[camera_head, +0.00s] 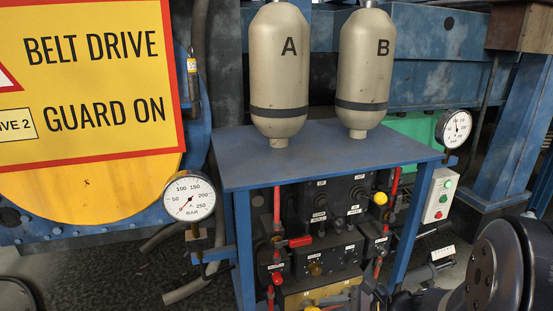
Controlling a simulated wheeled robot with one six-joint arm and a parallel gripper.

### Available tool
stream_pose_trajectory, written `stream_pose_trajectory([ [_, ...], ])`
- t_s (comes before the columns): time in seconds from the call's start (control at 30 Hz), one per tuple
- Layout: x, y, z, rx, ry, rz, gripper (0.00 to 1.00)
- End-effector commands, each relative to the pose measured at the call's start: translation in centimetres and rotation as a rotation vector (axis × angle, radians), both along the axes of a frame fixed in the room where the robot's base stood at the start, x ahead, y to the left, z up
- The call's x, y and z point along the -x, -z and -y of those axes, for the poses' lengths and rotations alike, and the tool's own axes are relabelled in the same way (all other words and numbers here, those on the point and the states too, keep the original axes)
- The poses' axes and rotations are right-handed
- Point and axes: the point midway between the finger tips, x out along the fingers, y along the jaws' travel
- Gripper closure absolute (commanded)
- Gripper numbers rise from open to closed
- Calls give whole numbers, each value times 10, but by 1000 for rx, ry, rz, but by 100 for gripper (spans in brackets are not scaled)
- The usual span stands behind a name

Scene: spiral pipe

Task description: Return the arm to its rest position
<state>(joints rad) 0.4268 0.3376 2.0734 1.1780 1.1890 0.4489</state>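A dark, rounded joint of my arm (497,270) fills the lower right corner, with more dark arm parts low to its left. I cannot make out my gripper or its fingers in this view. Dark shapes at the bottom edge, by the lower right of the valve panel, are too unclear to name. What my gripper holds, if anything, does not show.
A blue stand (330,160) carries tanks A (280,85) and B (366,75). Beneath it is a black valve panel (330,230) with red pipes. Gauges (190,198) (455,127) flank it. A button box (440,195) is right; a yellow belt guard sign (90,75) is left.

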Motion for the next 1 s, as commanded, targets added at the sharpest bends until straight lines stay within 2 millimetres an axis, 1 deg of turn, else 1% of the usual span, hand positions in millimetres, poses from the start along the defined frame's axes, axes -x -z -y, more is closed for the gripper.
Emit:
stream_pose_trajectory([
  [0.03,8,6,-7,24,-37,8,48],
  [0.2,33,18,-22,94,-144,33,48],
  [0.4,51,27,-32,143,-223,54,48],
  [0.57,56,29,-34,157,-246,61,48],
  [1.0,58,28,-35,161,-248,60,48],
])
